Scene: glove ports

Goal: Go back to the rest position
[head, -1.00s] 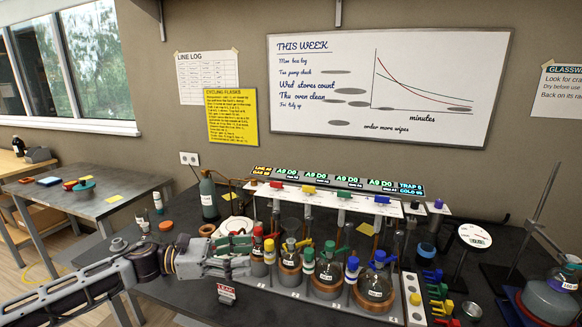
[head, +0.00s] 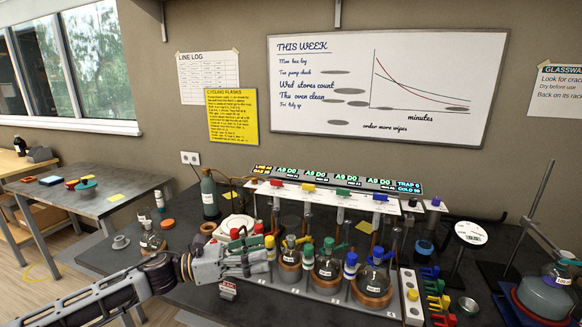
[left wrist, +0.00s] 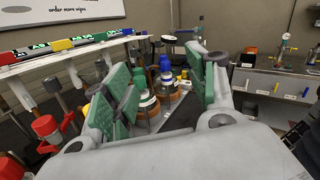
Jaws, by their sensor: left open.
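My left gripper (head: 258,262) reaches in from the left in the head view, at the left end of a row of round flasks (head: 326,269) on a numbered base. In the left wrist view its two green-padded fingers (left wrist: 165,85) stand apart with nothing held between them. Blue-capped flasks (left wrist: 166,80) show beyond the gap between the fingers. In the head view the gripper partly covers the left part of the row, and I cannot tell whether it touches anything there. My right gripper is in neither view.
A white rack (head: 325,197) with coloured valves and a lit display stands behind the flasks. A dark bottle (head: 209,197) stands at the left. A stand with a large flask (head: 546,293) is at the right. A side table (head: 100,205) stands farther left.

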